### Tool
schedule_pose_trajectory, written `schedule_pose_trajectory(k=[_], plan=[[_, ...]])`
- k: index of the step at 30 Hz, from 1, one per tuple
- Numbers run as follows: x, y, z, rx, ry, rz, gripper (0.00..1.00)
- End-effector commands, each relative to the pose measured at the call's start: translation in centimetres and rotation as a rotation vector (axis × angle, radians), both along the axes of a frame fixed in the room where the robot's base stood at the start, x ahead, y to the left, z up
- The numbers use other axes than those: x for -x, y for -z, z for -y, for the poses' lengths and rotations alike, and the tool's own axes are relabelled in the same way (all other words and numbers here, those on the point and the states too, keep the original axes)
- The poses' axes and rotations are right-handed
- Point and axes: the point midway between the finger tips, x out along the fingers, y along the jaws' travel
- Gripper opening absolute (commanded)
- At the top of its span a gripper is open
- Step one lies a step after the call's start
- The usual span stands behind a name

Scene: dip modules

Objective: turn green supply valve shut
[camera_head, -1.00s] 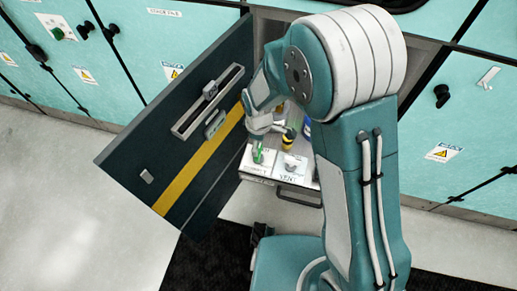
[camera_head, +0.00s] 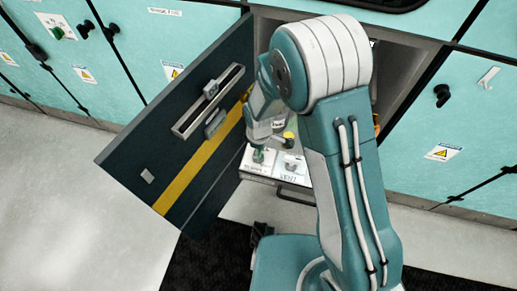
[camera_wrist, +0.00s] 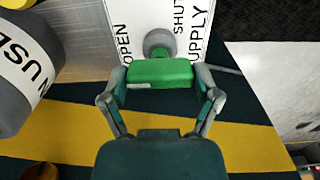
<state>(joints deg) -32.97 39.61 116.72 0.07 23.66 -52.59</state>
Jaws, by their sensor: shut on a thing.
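The green supply valve handle (camera_wrist: 160,73) sits between the fingers of my gripper (camera_wrist: 162,78) in the wrist view, with a finger against each end. Its round grey base (camera_wrist: 159,42) shows behind it on a white plate (camera_wrist: 210,12) marked OPEN, SHUT and SUPPLY. The handle lies crosswise in the wrist view. In the head view, the green handle (camera_head: 258,155) shows small on the pulled-out drawer, just under my gripper (camera_head: 259,147). My arm hides part of the drawer there.
A dark cabinet door (camera_head: 165,150) with a yellow stripe stands open left of the drawer. In the wrist view, a grey container (camera_wrist: 28,75) with a yellow top part stands close on the left. A VENT plate (camera_head: 291,167) lies right of the valve.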

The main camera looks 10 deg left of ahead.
Motion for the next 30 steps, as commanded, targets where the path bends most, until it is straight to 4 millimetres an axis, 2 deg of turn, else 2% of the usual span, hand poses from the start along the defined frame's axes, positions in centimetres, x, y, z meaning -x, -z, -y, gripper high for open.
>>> schedule_pose_trajectory(k=[11,30], plan=[[-0.01,0.10,-0.04,0.000,0.098,0.001,0.32],[0.03,0.14,-0.06,0.001,0.665,0.001,0.32]])
